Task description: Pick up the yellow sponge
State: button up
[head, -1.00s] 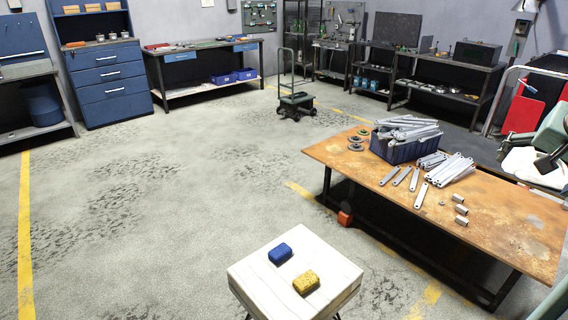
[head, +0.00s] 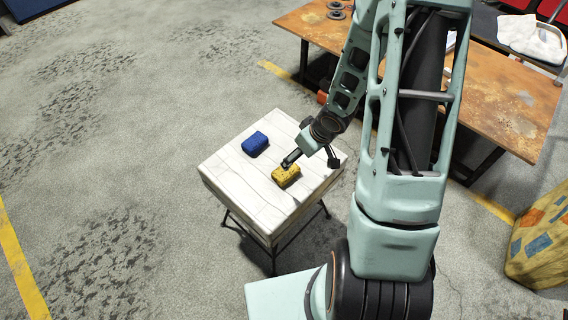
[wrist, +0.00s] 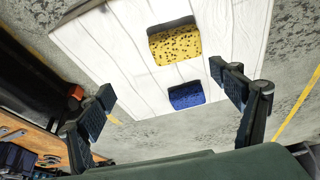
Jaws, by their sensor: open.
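The yellow sponge (head: 285,176) lies on the white wooden-topped stand (head: 240,199), near its middle right. The sponge also shows in the wrist view (wrist: 175,46), beyond and between my two fingers. My gripper (head: 291,160) is at the far side of the sponge in the head view and overlaps its upper edge in the picture. In the wrist view my gripper (wrist: 165,95) is open, its fingers wide apart, with nothing between the fingertips. Whether a finger touches the sponge cannot be told.
A blue sponge (head: 255,144) lies on the same stand, left of and apart from the yellow one. A rusty-topped workbench (head: 517,92) stands behind to the right. A patterned yellow sack-like object (head: 540,245) is at the right. The floor left of the stand is clear.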

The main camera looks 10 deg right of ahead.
aim_at(290, 173)
jog(key=shift+y, duration=0.3)
jog(key=a+f+b, duration=0.2)
jog(key=f, duration=0.1)
jog(key=a+f+b, duration=0.1)
jog(key=f, duration=0.1)
jog(key=shift+w+a+f, duration=0.15)
jog(key=shift+w+f, duration=0.1)
jog(key=shift+w, duration=0.15)
jog(key=b+x, duration=0.1)
jog(key=x, duration=0.1)
jog(key=b+x, duration=0.2)
jog(key=x, duration=0.1)
jog(key=shift+s+f, duration=0.15)
jog(key=shift+s, duration=0.05)
jog(key=shift+w+f, duration=0.2)
jog(key=shift+f, duration=0.1)
jog(key=c, duration=1.2)
jog(key=shift+o, duration=0.2)
jog(key=shift+r, duration=0.15)
